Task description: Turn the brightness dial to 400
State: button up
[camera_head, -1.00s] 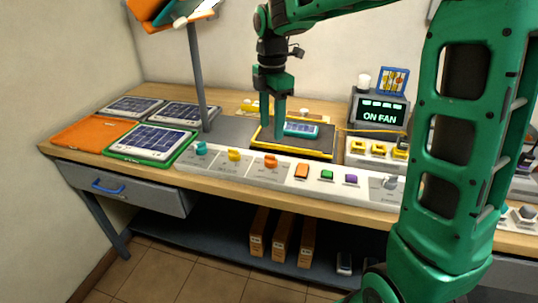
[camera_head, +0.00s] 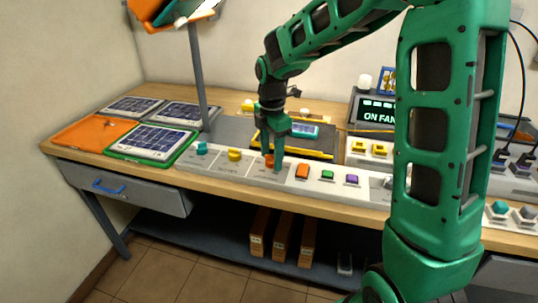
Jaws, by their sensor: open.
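A pale control strip (camera_head: 225,170) along the front of the bench carries three dials: a teal dial (camera_head: 201,148), a yellow dial (camera_head: 234,155) and an orange dial (camera_head: 268,162). Their labels are too small to read, so I cannot tell which one sets brightness or what value any shows. My gripper (camera_head: 273,164) points down at the orange dial, fingers open. The fingers partly hide that dial; I cannot tell whether they touch it.
Orange, green and purple buttons (camera_head: 327,175) lie just right of the dials. A dark tray (camera_head: 320,153) with a yellow rim and a lamp post (camera_head: 199,80) stand behind. Solar panels (camera_head: 150,143) lie at left. A display (camera_head: 376,110) reads "ON FAN", partly behind my arm.

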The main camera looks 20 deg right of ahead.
jog(key=c, duration=1)
jog(key=shift+a, duration=0.15)
jog(key=shift+c, duration=0.2)
jog(key=shift+r, duration=0.1)
